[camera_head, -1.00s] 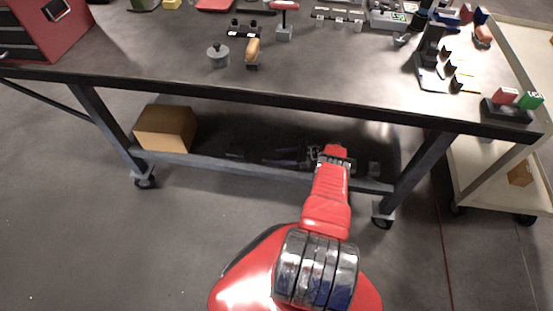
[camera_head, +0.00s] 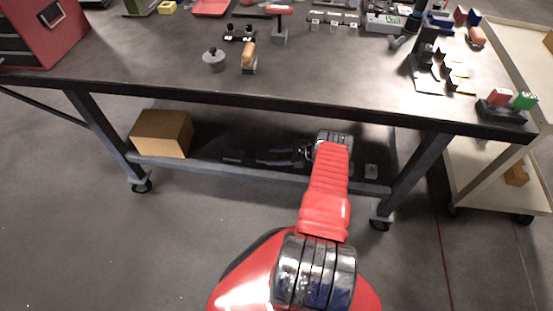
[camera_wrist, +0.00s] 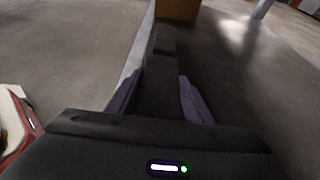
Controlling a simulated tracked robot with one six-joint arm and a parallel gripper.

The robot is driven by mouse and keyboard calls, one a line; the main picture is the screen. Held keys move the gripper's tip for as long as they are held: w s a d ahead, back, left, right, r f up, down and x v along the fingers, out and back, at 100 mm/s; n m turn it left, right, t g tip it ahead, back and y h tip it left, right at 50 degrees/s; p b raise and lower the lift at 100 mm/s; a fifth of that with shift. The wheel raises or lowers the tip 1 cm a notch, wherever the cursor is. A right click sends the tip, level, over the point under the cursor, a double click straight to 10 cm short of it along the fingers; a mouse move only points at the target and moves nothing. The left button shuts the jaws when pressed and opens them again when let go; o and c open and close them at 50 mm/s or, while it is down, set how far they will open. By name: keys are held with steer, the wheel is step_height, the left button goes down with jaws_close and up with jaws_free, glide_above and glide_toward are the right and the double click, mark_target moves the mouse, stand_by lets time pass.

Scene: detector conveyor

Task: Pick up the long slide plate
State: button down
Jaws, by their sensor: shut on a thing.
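The long slide plate (camera_wrist: 160,80) is a dark, narrow strip in the wrist view, pointing away from me between the two purple-grey fingers. My gripper (camera_wrist: 160,97) is shut on it. In the head view my gripper (camera_head: 284,157) is under the workbench, above its lower shelf, pointing left. The plate is too dark to make out clearly in the head view. The near part of the plate is hidden behind the gripper body in the wrist view. I cannot tell whether the plate touches the shelf.
A cardboard box (camera_head: 162,133) stands at the left of the lower shelf and also shows ahead in the wrist view (camera_wrist: 178,9). The workbench top (camera_head: 330,75) is overhead, with tools and parts on it. A cream cart (camera_head: 465,170) stands at the right. The floor in front is clear.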

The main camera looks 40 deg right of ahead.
steer(key=w+a, duration=0.2)
steer(key=a, duration=0.3)
steer(key=w+a, duration=0.2)
steer(key=a, duration=0.3)
steer(key=w+a, duration=0.2)
steer(key=a, duration=0.3)
steer(key=shift+w+r, duration=0.1)
steer(key=shift+w, duration=0.1)
steer(key=shift+a, duration=0.1)
steer(key=s+a+r+n+g+y, duration=0.1)
steer(key=a+r, duration=0.6)
steer(key=r, duration=0.5)
steer(key=s+a+r+n+g, duration=0.1)
steer(key=s+a+r, duration=0.1)
steer(key=a+r, duration=0.6)
steer(key=s+a+r+n+y, duration=0.1)
steer(key=a+r, duration=0.7)
steer(key=r, duration=1)
steer(key=shift+s+r+g+y, duration=0.15)
steer(key=shift+s+g+y, duration=0.15)
steer(key=shift+s+g, duration=0.1)
steer(key=shift+a, duration=0.1)
